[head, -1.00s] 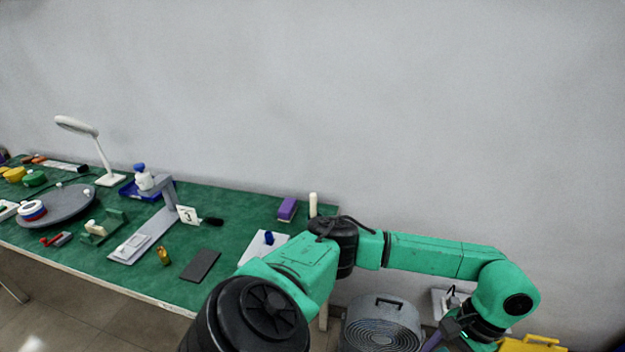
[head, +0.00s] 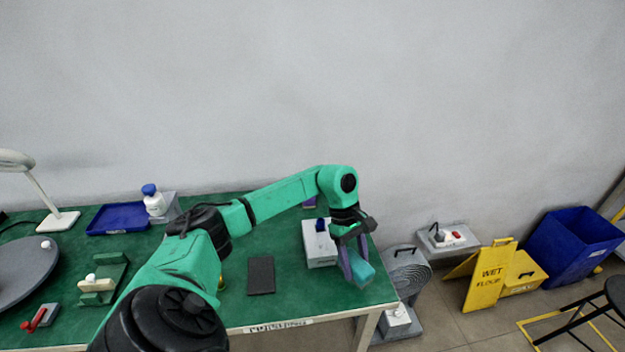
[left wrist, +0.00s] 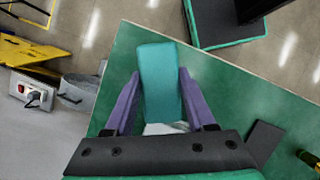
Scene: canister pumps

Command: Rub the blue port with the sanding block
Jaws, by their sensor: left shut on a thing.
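My left gripper (head: 352,268) is shut on a teal block (head: 363,273), which I take to be the sanding block. It holds the block near the table's right front corner; I cannot tell how high. In the left wrist view the block (left wrist: 160,80) sits between the two purple fingers of the gripper (left wrist: 158,78). The dark blue port (head: 320,225) stands on a white box (head: 321,252), to the left of and behind the block. The block is apart from the port. My right gripper is not in view.
A dark grey pad (head: 261,276) lies left of the white box on the green table (head: 290,292). A purple thing (head: 309,204) shows partly behind my arm.

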